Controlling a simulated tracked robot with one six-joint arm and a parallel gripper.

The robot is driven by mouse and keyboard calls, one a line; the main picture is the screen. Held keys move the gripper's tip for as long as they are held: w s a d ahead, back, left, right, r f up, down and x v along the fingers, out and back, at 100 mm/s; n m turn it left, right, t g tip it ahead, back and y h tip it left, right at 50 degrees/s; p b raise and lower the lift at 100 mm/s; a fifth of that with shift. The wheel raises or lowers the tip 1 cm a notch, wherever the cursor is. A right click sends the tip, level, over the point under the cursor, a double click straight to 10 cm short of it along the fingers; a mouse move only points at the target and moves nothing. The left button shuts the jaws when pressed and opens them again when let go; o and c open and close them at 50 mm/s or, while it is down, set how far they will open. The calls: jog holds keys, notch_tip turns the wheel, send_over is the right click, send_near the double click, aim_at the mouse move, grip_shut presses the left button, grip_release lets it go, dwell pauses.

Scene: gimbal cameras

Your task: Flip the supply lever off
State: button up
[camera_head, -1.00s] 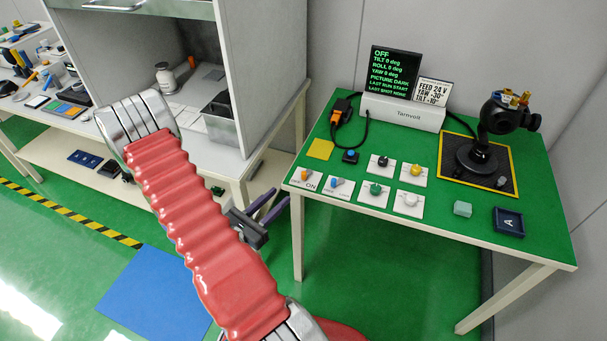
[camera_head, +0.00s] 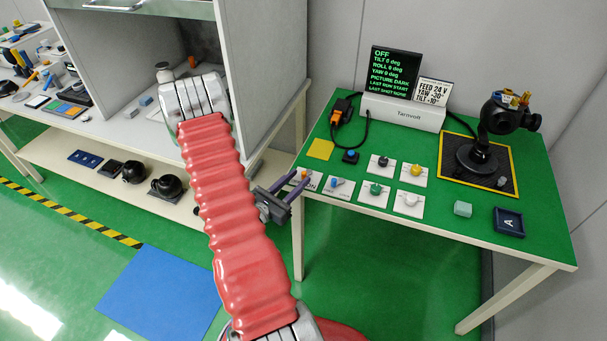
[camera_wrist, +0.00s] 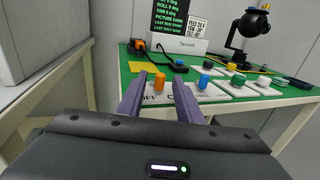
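The supply lever appears to be the orange lever (camera_wrist: 158,82) at the table's near left corner, on a white plate (camera_wrist: 148,98) marked OFF on its left in the wrist view. The lettering on its right is partly hidden by a finger. My gripper (camera_head: 301,177) has purple fingers and reaches the table's left edge. In the wrist view my gripper (camera_wrist: 159,78) is open, with the orange lever showing between its fingertips. I see no clear contact. In the head view the fingers partly cover the lever and plate.
A blue lever (camera_wrist: 203,82) stands close right of the fingers. Several knobs, including a green one (camera_head: 376,188), sit beyond it. The display (camera_head: 394,72) reads OFF on top. A gimbal camera (camera_head: 505,112) stands at the right. A grey cabinet wall (camera_head: 262,70) is at the left.

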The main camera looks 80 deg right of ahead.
aim_at(304, 172)
jog(key=shift+x, duration=1.9)
jog(key=shift+c, duration=0.4)
grip_shut()
